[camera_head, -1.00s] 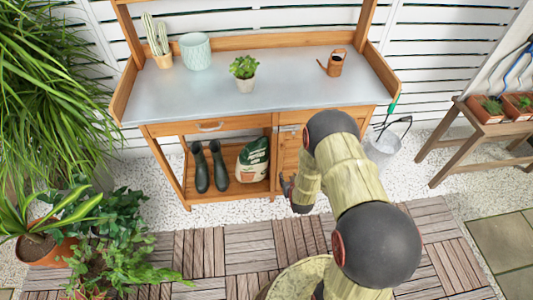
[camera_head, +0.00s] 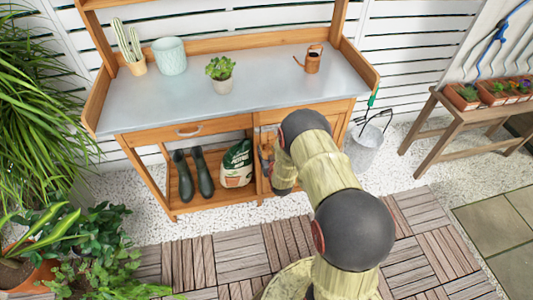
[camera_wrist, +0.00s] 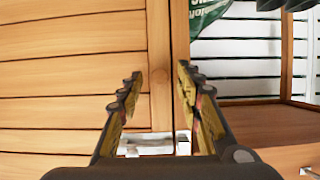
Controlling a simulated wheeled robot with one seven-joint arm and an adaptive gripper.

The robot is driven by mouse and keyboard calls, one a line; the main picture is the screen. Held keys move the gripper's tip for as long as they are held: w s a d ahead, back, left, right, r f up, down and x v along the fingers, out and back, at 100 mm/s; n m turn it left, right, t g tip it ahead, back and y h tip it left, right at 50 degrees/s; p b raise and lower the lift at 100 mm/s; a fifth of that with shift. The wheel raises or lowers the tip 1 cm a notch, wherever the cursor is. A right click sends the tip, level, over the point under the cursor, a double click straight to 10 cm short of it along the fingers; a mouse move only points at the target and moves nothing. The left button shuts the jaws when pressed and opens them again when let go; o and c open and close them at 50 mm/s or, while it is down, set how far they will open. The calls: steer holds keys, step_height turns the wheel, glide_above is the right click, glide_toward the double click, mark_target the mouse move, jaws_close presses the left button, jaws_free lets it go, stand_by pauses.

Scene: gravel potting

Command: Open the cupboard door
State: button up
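The wooden cupboard door (camera_wrist: 75,75) fills the left of the wrist view. In the head view, my arm hides most of the cupboard under the bench's right side. A silver metal latch or handle (camera_wrist: 148,144) shows low in the wrist view, between the bases of my fingers and partly hidden. My gripper (camera_wrist: 158,92) is open, with a finger on each side of the door's edge strip; contact cannot be told. In the head view, my gripper (camera_head: 267,163) is at the cupboard's left front edge, mostly hidden by my wrist. The door looks shut.
The open shelf beside the door holds a soil bag (camera_head: 237,164) and dark boots (camera_head: 194,175). The worktop (camera_head: 290,88) above bears a potted plant (camera_head: 220,74) and a copper can (camera_head: 309,60). A metal bucket (camera_head: 363,150) stands at right.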

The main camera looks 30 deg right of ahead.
steer(key=shift+c, duration=1.4)
jaws_close()
